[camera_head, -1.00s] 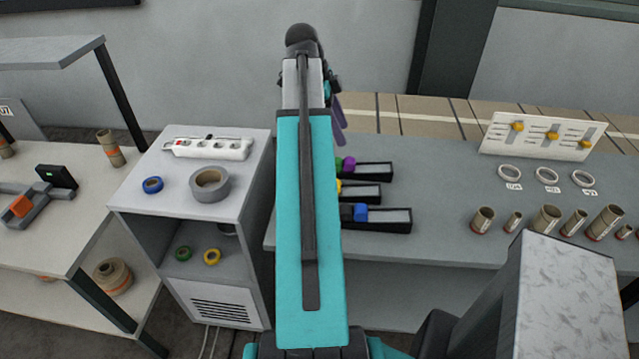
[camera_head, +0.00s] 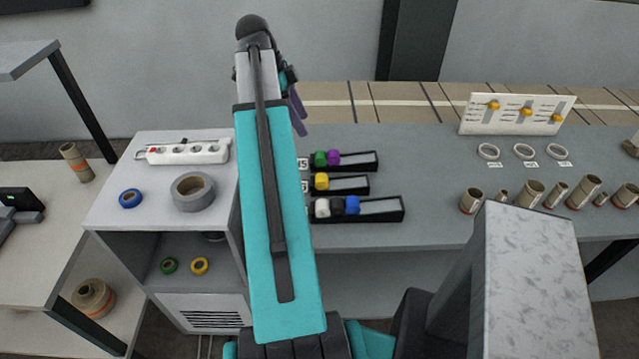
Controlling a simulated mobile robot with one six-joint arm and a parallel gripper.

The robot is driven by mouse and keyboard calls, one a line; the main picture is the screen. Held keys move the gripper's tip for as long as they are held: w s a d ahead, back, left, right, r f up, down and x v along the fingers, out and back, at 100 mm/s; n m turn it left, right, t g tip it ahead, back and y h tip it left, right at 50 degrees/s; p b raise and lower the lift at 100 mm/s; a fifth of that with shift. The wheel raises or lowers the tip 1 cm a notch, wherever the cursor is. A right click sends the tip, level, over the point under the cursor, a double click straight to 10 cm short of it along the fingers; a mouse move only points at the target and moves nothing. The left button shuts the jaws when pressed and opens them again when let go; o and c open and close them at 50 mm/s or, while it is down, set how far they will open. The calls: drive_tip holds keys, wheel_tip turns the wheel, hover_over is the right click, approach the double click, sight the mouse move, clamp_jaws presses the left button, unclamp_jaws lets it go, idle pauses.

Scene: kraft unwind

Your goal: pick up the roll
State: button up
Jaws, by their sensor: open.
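Several rolls are in view, and the pictures do not show which one is meant. A wide grey tape roll (camera_head: 193,191) lies flat on the white cabinet, with a small blue tape roll (camera_head: 130,198) to its left. Brown kraft rolls stand or lean on the left table and the right bench. My gripper (camera_head: 298,112), with purple fingers, shows partly behind my turquoise arm, above the bench's left end. It is open, touches no roll that I can see, and its far side is hidden.
A white power strip (camera_head: 185,152) lies at the back of the cabinet (camera_head: 140,222). Black trays with coloured pieces (camera_head: 358,209) sit on the grey bench (camera_head: 430,160). White rings (camera_head: 524,151) lie before a slider panel (camera_head: 517,114). The bench between trays and kraft rolls is clear.

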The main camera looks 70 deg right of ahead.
wheel_tip(320, 180, down, 9)
drive_tip(key=b, duration=0.9)
drive_tip(key=shift+f, duration=0.2)
drive_tip(key=shift+s, duration=0.15)
drive_tip(key=p, duration=0.2)
hover_over(321, 177)
drive_tip(key=w+a, duration=0.1)
drive_tip(key=w, duration=0.2)
drive_tip(key=f, duration=0.6)
drive_tip(key=shift+s+a+f, duration=0.2)
drive_tip(key=shift+s+f, duration=0.05)
drive_tip(key=shift+f, duration=0.15)
drive_tip(key=shift+s+d+f, duration=0.1)
drive_tip(key=shift+s+f, duration=0.05)
drive_tip(key=shift+f, duration=0.35)
drive_tip(key=shift+f, duration=0.1)
drive_tip(key=shift+p+x, duration=0.75)
drive_tip(key=shift+x, duration=1.8)
drive_tip(key=shift+d, duration=0.15)
